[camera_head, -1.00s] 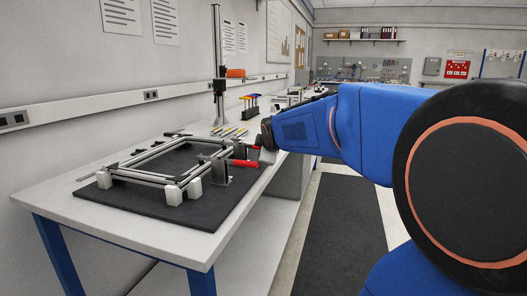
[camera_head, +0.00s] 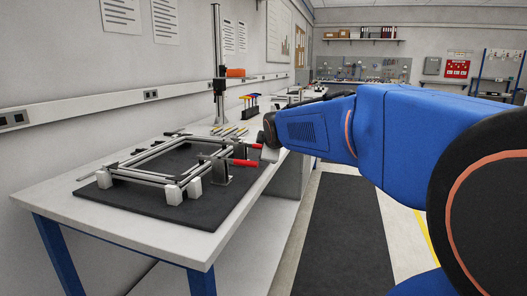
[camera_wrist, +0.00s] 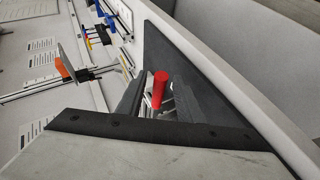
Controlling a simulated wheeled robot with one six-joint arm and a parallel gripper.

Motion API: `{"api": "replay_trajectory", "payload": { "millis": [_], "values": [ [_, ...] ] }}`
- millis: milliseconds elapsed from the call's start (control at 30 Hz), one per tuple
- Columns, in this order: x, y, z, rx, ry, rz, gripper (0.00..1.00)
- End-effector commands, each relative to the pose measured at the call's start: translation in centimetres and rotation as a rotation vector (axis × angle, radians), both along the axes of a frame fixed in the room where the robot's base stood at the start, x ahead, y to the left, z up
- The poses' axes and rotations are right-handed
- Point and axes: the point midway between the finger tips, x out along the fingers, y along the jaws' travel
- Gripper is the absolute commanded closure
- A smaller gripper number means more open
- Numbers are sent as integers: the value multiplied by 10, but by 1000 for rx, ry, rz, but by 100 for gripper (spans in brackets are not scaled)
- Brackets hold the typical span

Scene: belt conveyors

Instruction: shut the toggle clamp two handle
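A metal frame (camera_head: 150,181) lies on a dark mat on the workbench. Two toggle clamps stand at its right side, each with a red handle. The nearer red handle (camera_head: 245,163) lies roughly level and points right. The farther red handle (camera_head: 257,146) is partly hidden at my gripper (camera_head: 268,140). I cannot tell by label which clamp is number two. In the wrist view a red handle (camera_wrist: 160,90) shows between the two dark fingers of my gripper (camera_wrist: 158,82). The fingers are apart, with gaps beside the handle; I see no contact.
The dark mat (camera_head: 140,205) covers much of the near bench. The wall is on the left. A dark floor mat (camera_head: 340,230) lies right of the bench, with open floor.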

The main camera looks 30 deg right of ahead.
Motion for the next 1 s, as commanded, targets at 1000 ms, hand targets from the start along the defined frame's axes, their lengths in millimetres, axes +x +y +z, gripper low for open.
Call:
{"api": "replay_trajectory", "payload": {
  "millis": [1000],
  "values": [
    [-113, 45, 68, 0, 1, 0, 67]
  ]
}}
